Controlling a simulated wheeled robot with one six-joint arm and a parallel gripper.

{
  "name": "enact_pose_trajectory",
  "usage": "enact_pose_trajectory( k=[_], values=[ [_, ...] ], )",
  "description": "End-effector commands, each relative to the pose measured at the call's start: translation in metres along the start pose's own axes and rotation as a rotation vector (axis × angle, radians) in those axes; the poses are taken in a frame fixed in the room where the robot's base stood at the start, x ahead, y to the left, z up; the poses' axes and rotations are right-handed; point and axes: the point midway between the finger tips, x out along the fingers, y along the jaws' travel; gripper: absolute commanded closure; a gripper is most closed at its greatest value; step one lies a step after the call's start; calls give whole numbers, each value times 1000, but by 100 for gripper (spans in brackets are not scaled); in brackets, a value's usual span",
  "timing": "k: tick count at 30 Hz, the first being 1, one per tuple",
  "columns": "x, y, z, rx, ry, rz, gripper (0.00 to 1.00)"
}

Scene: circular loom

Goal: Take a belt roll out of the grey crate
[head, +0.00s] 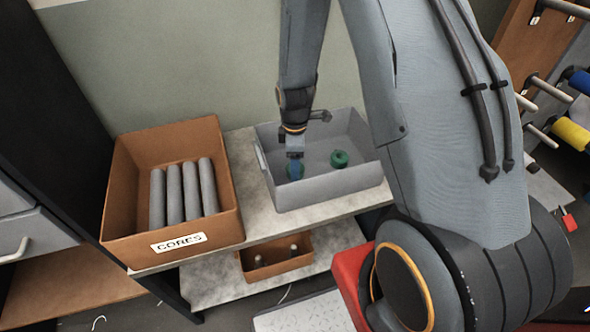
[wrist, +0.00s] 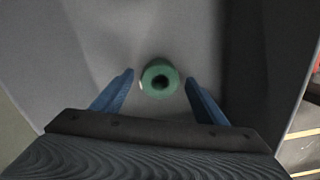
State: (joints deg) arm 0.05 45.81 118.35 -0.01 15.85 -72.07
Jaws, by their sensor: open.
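The grey crate (head: 325,187) stands on the upper shelf, right of the brown box. Two green belt rolls are in it. One belt roll (head: 340,159) lies toward the right of the crate, clear of my gripper. The other belt roll (head: 296,170) is at the left, partly hidden by my gripper (head: 295,168). In the wrist view, a green roll (wrist: 160,78) with a dark centre hole shows just ahead of and between the blue fingertips of my gripper (wrist: 159,80). The fingers are apart on either side of the roll, with gaps, and hold nothing.
A brown box (head: 228,208) labelled CORES holds several grey cylinders (head: 190,193) left of the crate. A smaller brown bin (head: 275,265) sits on the shelf below. The crate walls rise around my gripper. Pegs with blue and yellow rolls (head: 570,133) are at the far right.

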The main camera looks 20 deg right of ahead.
Motion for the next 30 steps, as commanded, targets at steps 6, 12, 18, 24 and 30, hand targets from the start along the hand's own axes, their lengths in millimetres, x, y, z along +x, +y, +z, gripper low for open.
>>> enact_pose_trajectory(
  k=[6,12,18,24,30],
  values=[
    [9,0,0,0,0,0,34],
    [9,0,0,1,0,0,40],
    [9,0,0,1,0,0,74],
    [8,0,0,1,0,0,79],
    [4,1,0,1,0,2,79]
  ],
)
